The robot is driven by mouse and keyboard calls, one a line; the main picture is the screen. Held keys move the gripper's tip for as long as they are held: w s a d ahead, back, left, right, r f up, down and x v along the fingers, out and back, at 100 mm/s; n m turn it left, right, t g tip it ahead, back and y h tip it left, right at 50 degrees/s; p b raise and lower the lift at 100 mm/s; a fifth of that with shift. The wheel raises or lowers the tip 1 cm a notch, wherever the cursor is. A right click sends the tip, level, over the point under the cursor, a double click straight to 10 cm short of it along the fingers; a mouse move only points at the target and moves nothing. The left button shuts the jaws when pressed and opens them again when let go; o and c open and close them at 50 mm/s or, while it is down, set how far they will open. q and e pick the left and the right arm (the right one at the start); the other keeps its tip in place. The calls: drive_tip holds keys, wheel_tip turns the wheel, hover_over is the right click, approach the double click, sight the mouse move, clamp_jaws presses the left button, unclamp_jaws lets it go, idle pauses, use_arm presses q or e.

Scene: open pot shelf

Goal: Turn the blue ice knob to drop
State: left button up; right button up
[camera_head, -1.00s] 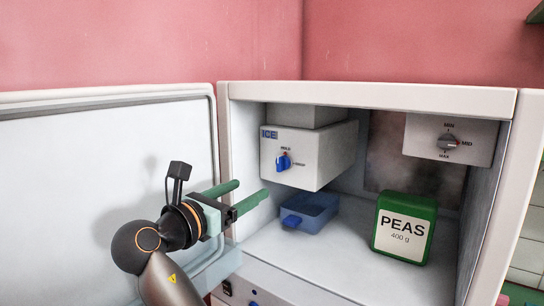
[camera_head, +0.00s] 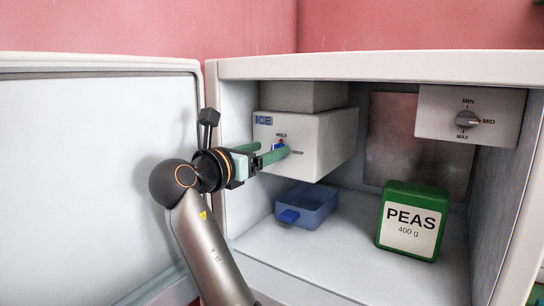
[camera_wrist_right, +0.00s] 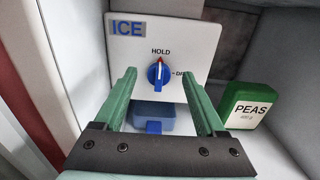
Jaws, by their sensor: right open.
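The blue ice knob (camera_wrist_right: 158,73) is on the front of the white ICE box (camera_wrist_right: 188,38). In the right wrist view its red mark points up to HOLD; the DROP label lies to its right, partly hidden. In the head view the knob (camera_head: 278,147) is partly covered by my right gripper (camera_head: 270,153). My right gripper is open, with its two green fingers (camera_wrist_right: 164,100) apart on either side of the knob's line in the wrist view. I cannot tell whether a finger touches it. My left gripper is not in view.
A blue tray (camera_head: 308,209) sits below the ICE box. A green PEAS box (camera_head: 411,221) stands to the right on the freezer floor. A grey dial (camera_head: 467,120) is on a white housing at upper right. The open door (camera_head: 90,180) stands at left.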

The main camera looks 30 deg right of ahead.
drive_tip(key=shift+x, duration=1.35)
drive_tip(key=shift+c, duration=0.4)
clamp_jaws()
